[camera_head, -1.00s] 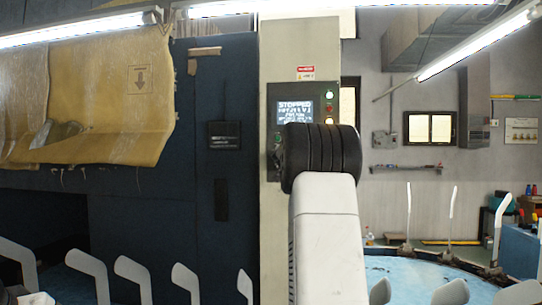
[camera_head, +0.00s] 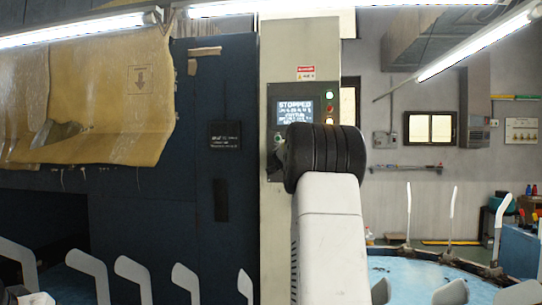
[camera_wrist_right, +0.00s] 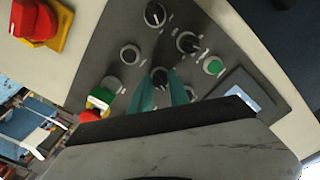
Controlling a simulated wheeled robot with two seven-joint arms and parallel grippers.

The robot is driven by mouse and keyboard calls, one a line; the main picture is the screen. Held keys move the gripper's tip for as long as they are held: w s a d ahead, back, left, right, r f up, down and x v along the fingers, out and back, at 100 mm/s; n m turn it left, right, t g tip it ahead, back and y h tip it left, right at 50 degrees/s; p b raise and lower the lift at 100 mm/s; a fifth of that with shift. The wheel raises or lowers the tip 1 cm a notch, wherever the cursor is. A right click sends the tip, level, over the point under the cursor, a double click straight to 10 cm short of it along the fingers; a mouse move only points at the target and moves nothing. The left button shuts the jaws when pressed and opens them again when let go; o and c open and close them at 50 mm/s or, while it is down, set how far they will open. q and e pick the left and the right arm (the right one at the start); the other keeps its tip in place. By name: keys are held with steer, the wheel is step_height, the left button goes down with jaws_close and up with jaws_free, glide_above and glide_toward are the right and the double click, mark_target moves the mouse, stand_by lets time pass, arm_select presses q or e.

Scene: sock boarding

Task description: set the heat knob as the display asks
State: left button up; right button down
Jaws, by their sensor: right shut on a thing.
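My right arm covers the lower panel in the head view. In the right wrist view, the teal fingers of my right gripper (camera_wrist_right: 161,92) are closed around a black knob (camera_wrist_right: 159,75) in the middle of the panel. Its label cannot be read, and its lower part is hidden by the fingers. A corner of the display (camera_wrist_right: 240,93) shows at the right there. My left gripper is not in view.
Other black knobs (camera_wrist_right: 188,42) and a green button (camera_wrist_right: 213,65) sit close around the held knob. White sock boards (camera_head: 135,275) stand along the bottom of the head view.

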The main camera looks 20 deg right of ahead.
steer(key=c, duration=1.3)
jaws_free()
steer(key=shift+o, duration=0.2)
steer(key=v, duration=0.8)
steer(key=shift+d, duration=0.1)
